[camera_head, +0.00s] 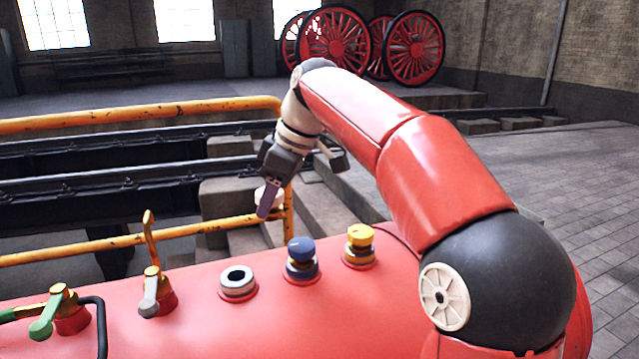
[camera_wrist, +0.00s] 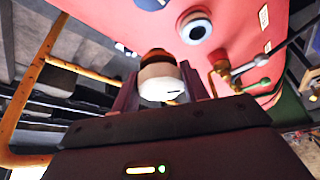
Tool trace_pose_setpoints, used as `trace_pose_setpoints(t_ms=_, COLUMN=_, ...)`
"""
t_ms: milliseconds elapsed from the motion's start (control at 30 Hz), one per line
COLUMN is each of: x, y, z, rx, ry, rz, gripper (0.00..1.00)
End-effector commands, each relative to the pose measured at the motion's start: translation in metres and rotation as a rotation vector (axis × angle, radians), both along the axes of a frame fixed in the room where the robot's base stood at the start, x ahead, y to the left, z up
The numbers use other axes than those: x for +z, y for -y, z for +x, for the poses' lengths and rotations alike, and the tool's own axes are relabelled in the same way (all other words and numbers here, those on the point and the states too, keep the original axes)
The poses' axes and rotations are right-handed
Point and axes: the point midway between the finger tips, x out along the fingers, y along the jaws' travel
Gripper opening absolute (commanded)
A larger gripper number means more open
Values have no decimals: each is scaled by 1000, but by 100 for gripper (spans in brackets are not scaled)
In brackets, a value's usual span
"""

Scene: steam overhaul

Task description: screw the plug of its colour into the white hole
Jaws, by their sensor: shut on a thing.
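My gripper (camera_head: 269,198) is raised beyond the red boiler top, above and behind the white-ringed hole. In the wrist view my gripper (camera_wrist: 160,82) is shut on the white plug (camera_wrist: 158,88), with a finger on each side. The plug has a white cap and a dark and brownish part beyond it. In the head view a finger mostly hides it. The white hole (camera_head: 238,284) is an open, dark hole in a pale collar on the boiler top. It also shows in the wrist view (camera_wrist: 195,27), apart from the plug.
A blue plug (camera_head: 301,249) and a yellow plug (camera_head: 360,236) sit in collars right of the white hole. A lever valve (camera_head: 151,285) and a green-handled valve (camera_head: 49,316) stand to its left. A yellow handrail (camera_head: 130,244) runs behind the boiler.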

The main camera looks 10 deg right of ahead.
Motion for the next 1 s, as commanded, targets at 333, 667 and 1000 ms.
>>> trace_pose_setpoints(t_ms=333, x=-12, y=-66, z=-44, rx=173, ry=-2, rz=-15, gripper=18)
trace_pose_setpoints(t_ms=667, x=-23, y=-71, z=-49, rx=190, ry=-2, rz=-17, gripper=18)
trace_pose_setpoints(t_ms=1000, x=-53, y=-71, z=-48, rx=188, ry=-2, rz=-17, gripper=18)
